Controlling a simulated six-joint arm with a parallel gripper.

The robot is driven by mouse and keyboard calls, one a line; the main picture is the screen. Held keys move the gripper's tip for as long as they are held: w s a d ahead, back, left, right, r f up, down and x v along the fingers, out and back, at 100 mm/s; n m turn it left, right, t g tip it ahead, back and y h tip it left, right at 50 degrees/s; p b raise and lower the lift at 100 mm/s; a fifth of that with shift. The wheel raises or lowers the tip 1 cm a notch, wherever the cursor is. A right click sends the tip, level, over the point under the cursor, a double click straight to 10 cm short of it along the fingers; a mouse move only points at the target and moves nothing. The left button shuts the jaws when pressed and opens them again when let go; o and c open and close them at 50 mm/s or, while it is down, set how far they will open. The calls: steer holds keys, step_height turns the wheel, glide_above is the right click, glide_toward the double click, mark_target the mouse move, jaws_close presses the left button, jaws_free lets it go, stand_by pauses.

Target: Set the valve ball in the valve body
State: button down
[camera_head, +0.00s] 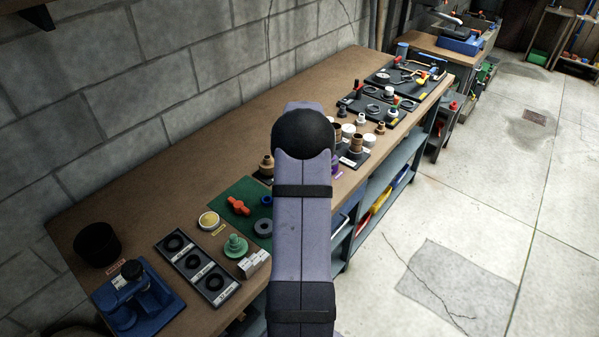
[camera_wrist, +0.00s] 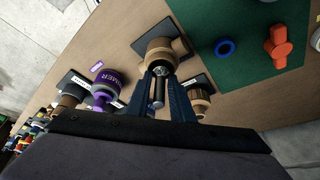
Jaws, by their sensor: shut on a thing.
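In the wrist view, my gripper (camera_wrist: 160,77) is shut on a shiny grey metal piece with a short stem (camera_wrist: 158,92), which looks like the valve ball. The fingertips are right at the tan, round valve body (camera_wrist: 155,47), which sits on a dark square pad. The metal piece is at or close to the body's near opening; I cannot tell whether it is inside or just in front.
A green mat (camera_wrist: 222,20) beside the body holds an orange handle (camera_wrist: 278,47) and a blue ring (camera_wrist: 224,47). A purple fitting (camera_wrist: 104,92) and a brown-topped fitting (camera_wrist: 197,102) stand close by. A tray of black rings (camera_head: 215,281) lies at the bench's near end.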

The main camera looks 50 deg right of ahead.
steer(key=c, duration=1.1)
jaws_free()
steer(key=shift+r, duration=0.2)
steer(key=shift+r+p, duration=2.8)
steer(key=shift+r, duration=1.1)
